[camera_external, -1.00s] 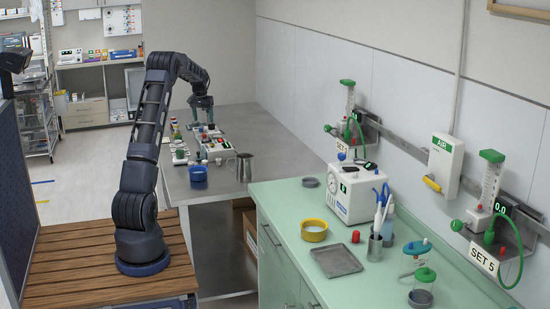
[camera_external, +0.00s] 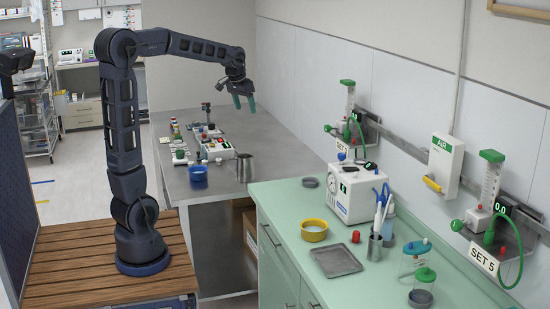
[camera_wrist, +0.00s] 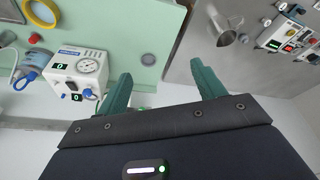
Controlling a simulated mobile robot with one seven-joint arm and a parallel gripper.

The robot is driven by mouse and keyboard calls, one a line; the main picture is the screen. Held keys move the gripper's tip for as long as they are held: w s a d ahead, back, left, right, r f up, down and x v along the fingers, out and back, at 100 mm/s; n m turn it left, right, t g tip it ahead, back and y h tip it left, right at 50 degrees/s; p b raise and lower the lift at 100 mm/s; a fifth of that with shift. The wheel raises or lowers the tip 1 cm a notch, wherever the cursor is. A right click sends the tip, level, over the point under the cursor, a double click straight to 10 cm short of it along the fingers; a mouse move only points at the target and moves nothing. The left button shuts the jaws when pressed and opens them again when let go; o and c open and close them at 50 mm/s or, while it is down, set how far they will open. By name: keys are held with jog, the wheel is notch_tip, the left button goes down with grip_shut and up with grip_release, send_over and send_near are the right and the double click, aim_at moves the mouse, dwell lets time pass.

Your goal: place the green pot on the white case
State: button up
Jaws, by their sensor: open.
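My gripper (camera_external: 243,102) is raised above the far right part of the grey table, open and empty. Its two green fingers (camera_wrist: 163,88) stand wide apart in the wrist view. A white case (camera_external: 357,192) with a round gauge and blue tubing stands on the green counter; it also shows left of my fingers in the wrist view (camera_wrist: 73,75). I see no plainly green pot. A clear jar with a green lid (camera_external: 425,275) stands at the counter's front right. A small pale item with green (camera_external: 180,155) sits on the grey table; its kind is unclear.
The grey table (camera_external: 222,180) holds a metal jug (camera_external: 244,167), a blue pot (camera_external: 198,174) and a pale instrument (camera_external: 217,149). Wall fittings project at right.

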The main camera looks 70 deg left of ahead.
jog(key=s+d+m, duration=0.1)
jog(key=s+d, duration=0.3)
jog(key=d, duration=0.5)
jog(key=s+d+m, duration=0.2)
jog(key=s+d, duration=0.3)
jog(key=d, duration=0.3)
jog(key=s+d+f+m, duration=0.1)
jog(key=s+d+f, duration=0.2)
jog(key=s+d, duration=0.3)
jog(key=s+d+f+m+t+h, duration=0.1)
jog(key=s+d+f, duration=0.2)
jog(key=s+d, duration=0.2)
jog(key=shift+s+d+f+m+t, duration=0.3)
jog(key=shift+s+d+f, duration=0.1)
jog(key=shift+s, duration=1.05)
